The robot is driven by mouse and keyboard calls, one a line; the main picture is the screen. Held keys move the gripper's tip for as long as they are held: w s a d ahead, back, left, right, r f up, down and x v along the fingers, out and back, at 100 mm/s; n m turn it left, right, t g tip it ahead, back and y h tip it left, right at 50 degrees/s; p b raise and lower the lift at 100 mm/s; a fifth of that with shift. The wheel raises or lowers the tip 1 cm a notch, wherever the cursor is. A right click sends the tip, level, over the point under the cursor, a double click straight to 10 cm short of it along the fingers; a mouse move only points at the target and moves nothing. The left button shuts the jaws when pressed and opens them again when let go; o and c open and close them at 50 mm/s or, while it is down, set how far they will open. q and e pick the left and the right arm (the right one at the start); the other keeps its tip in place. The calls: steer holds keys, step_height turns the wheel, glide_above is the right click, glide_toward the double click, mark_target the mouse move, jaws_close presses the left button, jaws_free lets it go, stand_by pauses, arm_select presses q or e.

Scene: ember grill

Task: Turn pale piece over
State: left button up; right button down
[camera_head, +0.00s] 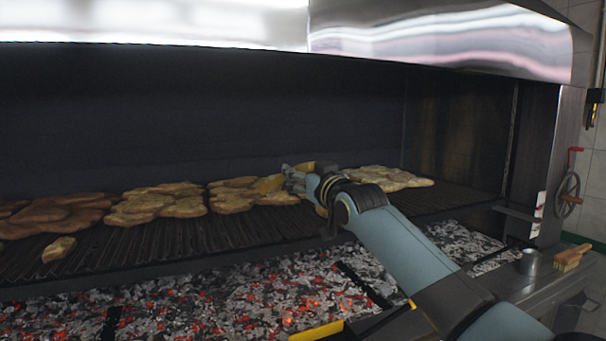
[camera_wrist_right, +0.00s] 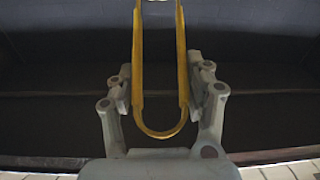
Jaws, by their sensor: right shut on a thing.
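My right gripper (camera_head: 293,179) is shut on yellow tongs (camera_head: 268,184), just above the middle of the grill. In the right wrist view the U-shaped bend of the tongs (camera_wrist_right: 160,133) sits between the fingers, with the two arms reaching away. Golden-brown pieces lie in clusters along the grill: a darker one (camera_head: 50,212) at the left, others (camera_head: 160,200) and (camera_head: 235,196) in the middle, and a paler one (camera_head: 395,177) partly behind my right arm. A small single piece (camera_head: 58,249) lies apart at front left. I cannot tell which is the pale piece. The left gripper is out of view.
A metal hood (camera_head: 440,45) hangs above. At the right are a metal cup (camera_head: 529,262), a brush (camera_head: 572,257) and a crank wheel (camera_head: 568,193).

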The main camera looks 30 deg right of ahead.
step_height(320, 180, down, 6)
steer(key=w+b, duration=0.1)
steer(key=b, duration=0.4)
steer(key=shift+w+f, duration=0.25)
steer(key=shift+w, duration=0.15)
steer(key=shift+a, duration=0.1)
steer(key=c, duration=1)
jaws_free()
steer(key=shift+c, duration=1)
